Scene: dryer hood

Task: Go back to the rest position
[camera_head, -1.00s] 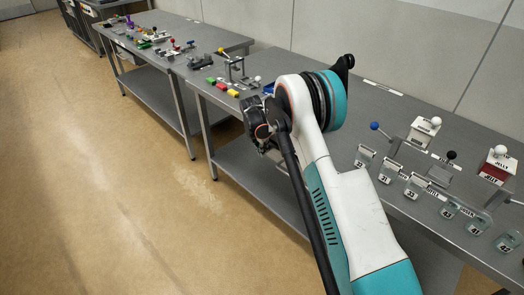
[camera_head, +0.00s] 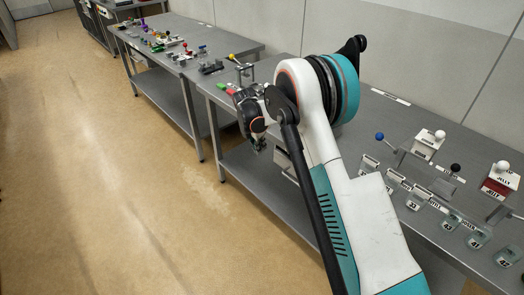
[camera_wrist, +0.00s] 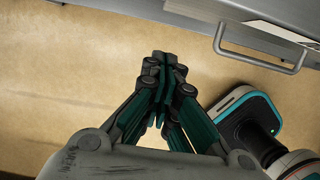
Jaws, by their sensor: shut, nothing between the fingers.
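My gripper (camera_wrist: 163,68) shows in the wrist view with its dark and teal fingers together and nothing between them. In the head view my gripper (camera_head: 258,146) hangs low in front of the near table's front edge, over the aisle, partly hidden by my wrist. My white and teal arm is folded across the middle of the head view and hides part of the near table (camera_head: 376,124).
A metal drawer handle (camera_wrist: 262,52) juts out at the upper right of the wrist view. Labelled clear containers (camera_head: 452,222) and a black-knobbed lever (camera_head: 454,168) stand at right. A far table (camera_head: 190,28) holds several small coloured items. The brown floor (camera_head: 110,150) at left is clear.

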